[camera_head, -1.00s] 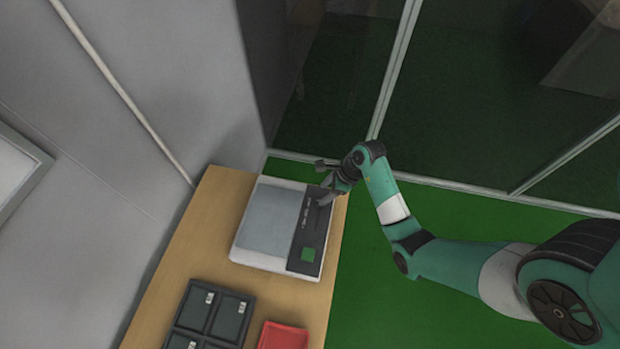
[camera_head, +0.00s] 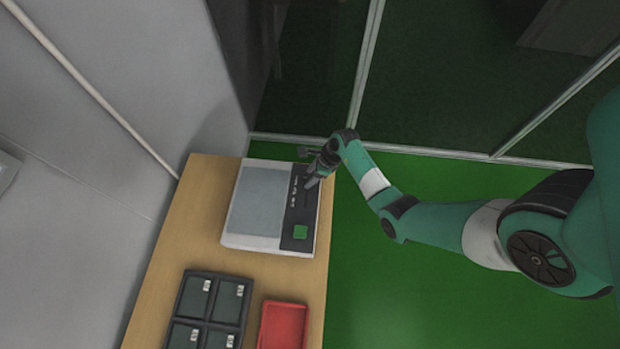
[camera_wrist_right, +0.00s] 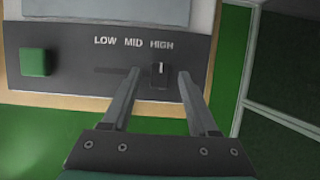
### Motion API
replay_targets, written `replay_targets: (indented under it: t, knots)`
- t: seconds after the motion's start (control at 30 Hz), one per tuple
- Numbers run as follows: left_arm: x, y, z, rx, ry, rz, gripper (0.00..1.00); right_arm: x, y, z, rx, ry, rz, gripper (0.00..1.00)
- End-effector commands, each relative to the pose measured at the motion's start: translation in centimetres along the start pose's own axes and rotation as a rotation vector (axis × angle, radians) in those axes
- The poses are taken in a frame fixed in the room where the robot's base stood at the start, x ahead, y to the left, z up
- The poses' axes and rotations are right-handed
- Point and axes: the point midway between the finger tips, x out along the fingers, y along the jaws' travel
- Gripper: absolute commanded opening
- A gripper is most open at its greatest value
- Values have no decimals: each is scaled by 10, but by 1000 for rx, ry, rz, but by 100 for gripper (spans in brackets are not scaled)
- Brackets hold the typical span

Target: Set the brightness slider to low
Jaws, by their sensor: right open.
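The test device (camera_head: 257,205) is a white box with a grey screen and a dark control panel, lying on the wooden table. In the right wrist view its panel (camera_wrist_right: 75,62) carries the labels LOW, MID and HIGH. The slider knob (camera_wrist_right: 160,73) is a small dark block with a white mark, under HIGH. My right gripper (camera_head: 311,182) is over the panel's far part. In the right wrist view the right gripper (camera_wrist_right: 160,75) is open, with one finger on each side of the knob. I cannot tell whether either finger touches it. My left gripper is not in view.
A green square button (camera_wrist_right: 35,62) is at the panel's other end. A dark compartment tray (camera_head: 210,308) and a red tray (camera_head: 283,325) lie nearer on the wooden table (camera_head: 170,262). A grey wall borders the left; glass panels stand behind.

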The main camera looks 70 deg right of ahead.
Motion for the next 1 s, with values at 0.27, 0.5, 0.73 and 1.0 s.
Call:
replay_targets:
  t: [0.27, 0.5, 0.73, 1.0]
  knots:
    - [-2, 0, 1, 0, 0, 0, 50, 6, 0, 0, 0, 0, -1, 60]
    - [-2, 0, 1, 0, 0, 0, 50, 5, 0, 0, 0, 0, 0, 26]
    - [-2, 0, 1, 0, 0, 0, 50, 5, 0, 0, 0, 0, 0, 0]
    - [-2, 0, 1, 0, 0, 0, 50, 5, 0, 0, 0, 0, 0, 0]
